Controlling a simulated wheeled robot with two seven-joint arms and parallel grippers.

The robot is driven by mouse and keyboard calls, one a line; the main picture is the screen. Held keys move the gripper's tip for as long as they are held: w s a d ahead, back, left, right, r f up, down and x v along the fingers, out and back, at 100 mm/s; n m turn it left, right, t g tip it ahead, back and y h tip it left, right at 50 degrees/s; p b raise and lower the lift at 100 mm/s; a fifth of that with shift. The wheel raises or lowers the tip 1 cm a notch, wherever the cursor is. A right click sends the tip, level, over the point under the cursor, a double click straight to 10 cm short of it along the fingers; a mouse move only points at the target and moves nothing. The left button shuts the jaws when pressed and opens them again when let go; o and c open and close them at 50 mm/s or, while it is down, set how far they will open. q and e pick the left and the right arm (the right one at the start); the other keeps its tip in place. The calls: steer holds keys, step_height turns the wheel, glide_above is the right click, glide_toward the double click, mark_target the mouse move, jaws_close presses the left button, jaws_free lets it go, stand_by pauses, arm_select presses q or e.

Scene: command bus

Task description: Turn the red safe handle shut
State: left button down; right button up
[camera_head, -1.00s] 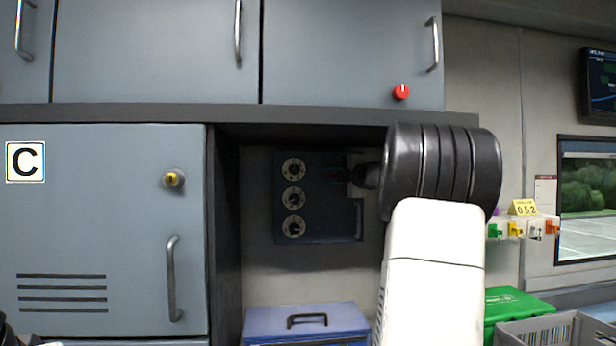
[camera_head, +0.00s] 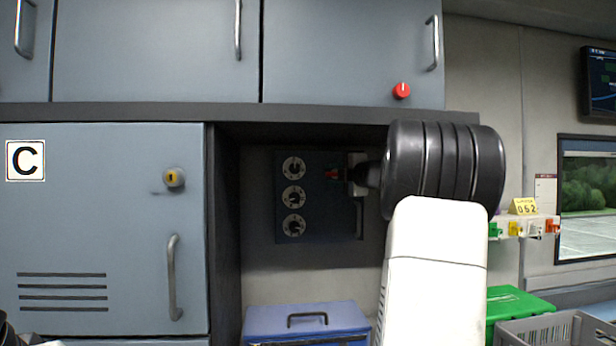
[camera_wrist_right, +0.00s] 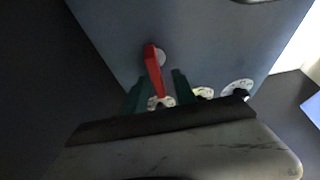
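The safe (camera_head: 318,232) is a dark blue door in the shaded recess, with three pale dials along its left side. In the right wrist view, the red handle (camera_wrist_right: 154,68) is a long bar on a round grey hub, slanting down slightly rightward. My right gripper (camera_wrist_right: 156,88) has its dark green fingers apart. The handle's free end lies between them, with a visible gap on the right; contact on the left is unclear. My left gripper is not in view.
A blue case (camera_head: 307,320) stands below the safe. A green box (camera_head: 515,302) and a grey crate (camera_head: 545,330) are at lower right. The shelf edge (camera_head: 300,114) runs above the recess, and a grey cabinet door (camera_head: 100,235) stands at left.

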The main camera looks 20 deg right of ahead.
steer(key=s+d, duration=0.1)
steer(key=s, duration=0.6)
steer(key=shift+s, duration=0.15)
steer(key=s+a+f+m+g, duration=1.1)
steer(key=s+a+f+m, duration=0.8)
steer(key=s+a+f, duration=0.8)
steer(key=shift+s+f+g+h, duration=0.3)
steer(key=shift+s+f, duration=0.5)
steer(key=shift+f, duration=0.05)
